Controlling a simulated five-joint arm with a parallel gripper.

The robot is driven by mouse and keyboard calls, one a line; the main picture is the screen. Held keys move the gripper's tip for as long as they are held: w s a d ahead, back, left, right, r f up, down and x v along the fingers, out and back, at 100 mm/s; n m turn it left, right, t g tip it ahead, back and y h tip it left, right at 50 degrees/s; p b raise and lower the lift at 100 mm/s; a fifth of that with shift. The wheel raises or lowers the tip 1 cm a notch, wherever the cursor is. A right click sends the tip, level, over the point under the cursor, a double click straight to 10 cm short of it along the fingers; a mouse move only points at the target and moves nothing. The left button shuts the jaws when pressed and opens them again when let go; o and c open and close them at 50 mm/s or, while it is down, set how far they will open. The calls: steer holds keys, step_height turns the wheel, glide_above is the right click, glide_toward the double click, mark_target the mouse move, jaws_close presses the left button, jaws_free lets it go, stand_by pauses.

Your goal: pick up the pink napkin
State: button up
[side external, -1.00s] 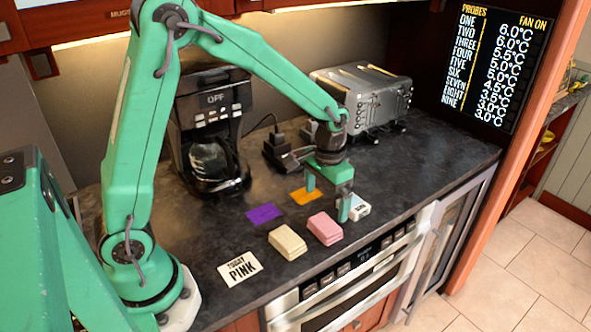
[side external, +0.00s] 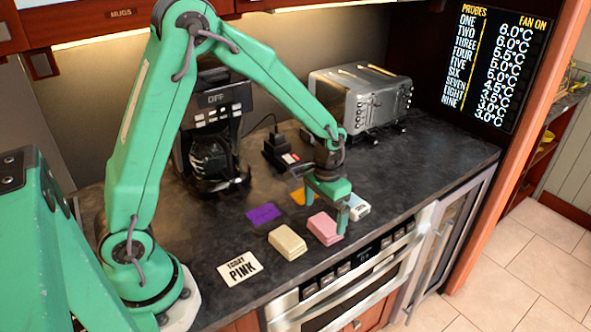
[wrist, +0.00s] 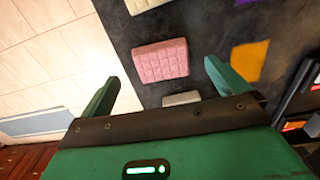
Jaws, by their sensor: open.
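The pink napkin (side external: 325,229), a folded stack, lies flat on the dark counter between a cream stack and a pale blue-white one. My gripper (side external: 326,215) points down just above and behind it, with its fingers apart and nothing held. In the wrist view the pink napkin (wrist: 161,60) shows its quilted top just beyond and between the open fingers (wrist: 162,74). I cannot tell whether a finger touches it.
The cream stack (side external: 287,243) is left of the napkin and the pale blue-white stack (side external: 358,208) right. A "TODAY PINK" card (side external: 239,268), purple square (side external: 263,214) and orange square (side external: 298,196) lie around. Coffee maker (side external: 208,135) and toaster (side external: 360,100) stand behind; the counter's front edge is close.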

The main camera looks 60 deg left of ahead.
mark_target(322, 226)
steer(key=shift+s+f, duration=0.15)
steer(key=shift+f, duration=1.8)
steer(key=c, duration=1)
